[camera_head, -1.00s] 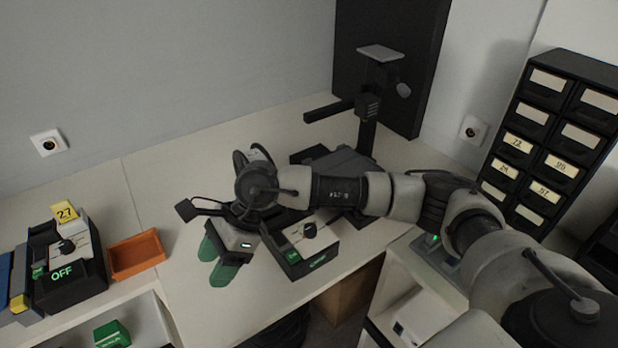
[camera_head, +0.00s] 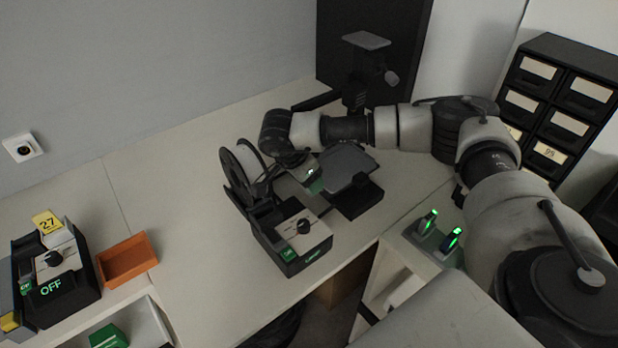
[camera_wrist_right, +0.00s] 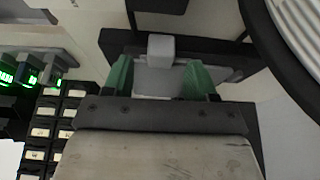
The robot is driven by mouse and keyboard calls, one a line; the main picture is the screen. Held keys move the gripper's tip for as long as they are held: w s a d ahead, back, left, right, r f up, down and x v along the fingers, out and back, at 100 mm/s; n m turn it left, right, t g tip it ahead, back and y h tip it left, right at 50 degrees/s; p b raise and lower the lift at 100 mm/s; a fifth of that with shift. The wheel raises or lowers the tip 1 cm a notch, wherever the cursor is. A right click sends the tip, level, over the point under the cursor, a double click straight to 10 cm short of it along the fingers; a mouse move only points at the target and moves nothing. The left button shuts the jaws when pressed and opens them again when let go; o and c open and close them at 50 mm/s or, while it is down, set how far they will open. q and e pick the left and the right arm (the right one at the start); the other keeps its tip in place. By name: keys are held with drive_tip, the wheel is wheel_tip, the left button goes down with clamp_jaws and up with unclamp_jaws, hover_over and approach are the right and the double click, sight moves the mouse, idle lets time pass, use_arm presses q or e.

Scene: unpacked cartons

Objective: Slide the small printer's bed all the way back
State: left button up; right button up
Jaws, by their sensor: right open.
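The small printer stands on the bench in the head view, with a dark column (camera_head: 365,70), a base (camera_head: 357,200) and a flat grey bed (camera_head: 348,168). My right gripper (camera_head: 313,180) is at the left side of the bed, largely hidden by its own wrist. I cannot tell whether the fingers touch the block. My left gripper is not in view.
A control box (camera_head: 292,240) with a knob and a spool (camera_head: 243,165) stand left of the bed. An orange tray (camera_head: 128,260) and a second box marked OFF (camera_head: 58,275) are farther left. Drawers (camera_head: 545,105) stand at the right. The bench between tray and spool is clear.

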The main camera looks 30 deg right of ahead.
drive_tip(key=shift+x, duration=1.2)
